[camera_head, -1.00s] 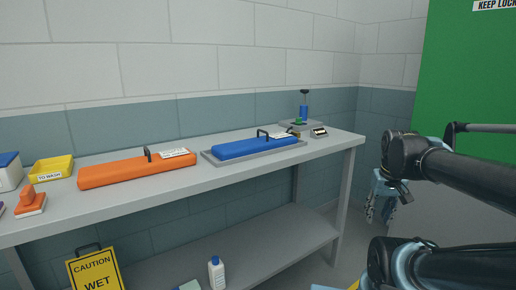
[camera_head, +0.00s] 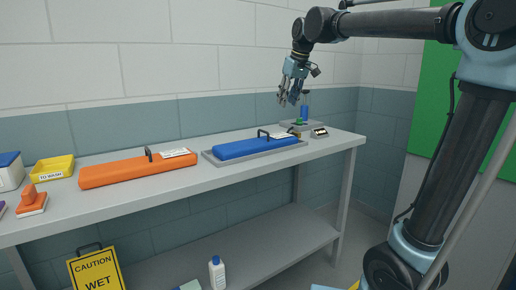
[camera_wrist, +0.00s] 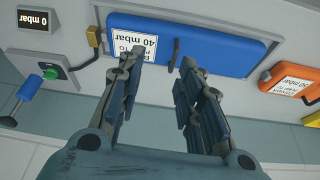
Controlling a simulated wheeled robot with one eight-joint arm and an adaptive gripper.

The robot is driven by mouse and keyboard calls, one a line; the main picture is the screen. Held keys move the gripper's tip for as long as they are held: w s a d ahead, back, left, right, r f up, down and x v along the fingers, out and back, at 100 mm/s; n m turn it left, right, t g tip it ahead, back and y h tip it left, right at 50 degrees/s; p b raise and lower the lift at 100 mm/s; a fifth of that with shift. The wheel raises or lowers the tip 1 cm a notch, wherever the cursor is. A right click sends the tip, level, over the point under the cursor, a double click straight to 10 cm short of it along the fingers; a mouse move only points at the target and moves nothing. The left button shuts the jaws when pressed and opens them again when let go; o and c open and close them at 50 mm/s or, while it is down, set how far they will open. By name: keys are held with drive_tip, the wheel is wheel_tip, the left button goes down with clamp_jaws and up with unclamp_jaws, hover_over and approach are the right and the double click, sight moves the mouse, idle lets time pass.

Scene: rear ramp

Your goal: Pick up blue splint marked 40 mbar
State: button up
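The blue splint (camera_head: 252,148) lies in a shallow grey tray (camera_head: 210,157) on the bench, with a dark handle (camera_head: 263,134) standing on its top. In the wrist view the splint (camera_wrist: 220,49) shows upside down, with a white label (camera_wrist: 133,45) reading 40 mbar. My gripper (camera_head: 290,103) is raised above the bench's right part, beyond the splint in the head view. In the wrist view my gripper (camera_wrist: 158,66) has its fingers spread apart, with nothing between them, below the splint in the picture.
An orange splint (camera_head: 138,168) with a handle lies left on the bench (camera_head: 190,183). A blue hand pump (camera_head: 304,114) and a gauge (camera_wrist: 37,17) reading 0 mbar stand to the right. A yellow bin (camera_head: 52,168) is far left. A wall rises behind.

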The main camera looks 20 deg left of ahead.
drive_tip(key=a+r+n, duration=0.1)
drive_tip(key=a+r, duration=0.1)
drive_tip(key=a, duration=0.3)
drive_tip(key=shift+y, duration=0.3)
drive_tip(key=x, duration=1.2)
drive_tip(key=shift+w, duration=0.2)
hover_over(259, 140)
drive_tip(key=w+d, duration=0.1)
drive_tip(key=d, duration=0.1)
drive_tip(key=shift+f, duration=2.45)
drive_tip(key=shift+c, duration=0.3)
clamp_jaws()
